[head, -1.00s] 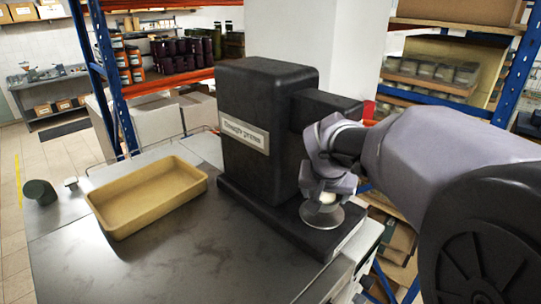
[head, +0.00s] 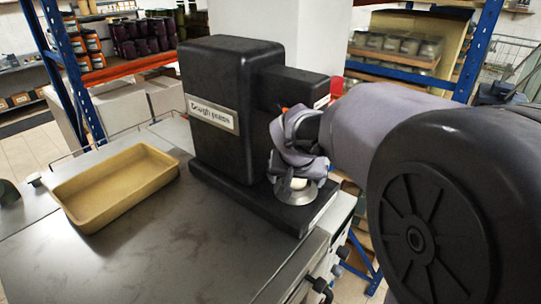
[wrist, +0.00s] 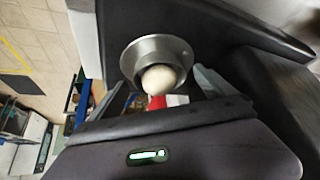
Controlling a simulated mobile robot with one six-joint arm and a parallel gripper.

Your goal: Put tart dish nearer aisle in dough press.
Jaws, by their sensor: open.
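The dough press (head: 218,105) is a black machine with a name plate, standing on the metal counter. A silver, flared tart dish (head: 296,193) with a pale ball of dough in it sits on the press's base plate, under its overhanging head. In the wrist view the dish (wrist: 143,50) and the dough ball (wrist: 162,78) lie just past the fingers. My gripper (head: 297,172) is above the dish, close to it; in the wrist view its fingers (wrist: 154,86) are spread apart with nothing gripped between them. Contact with the dish cannot be told.
A tan rectangular tray (head: 115,200), empty, lies on the counter (head: 160,255) left of the press. A small white knob-like item (head: 34,179) and a dark cylinder (head: 8,192) are at the left edge. Blue-and-orange shelving stands behind. The counter front is clear.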

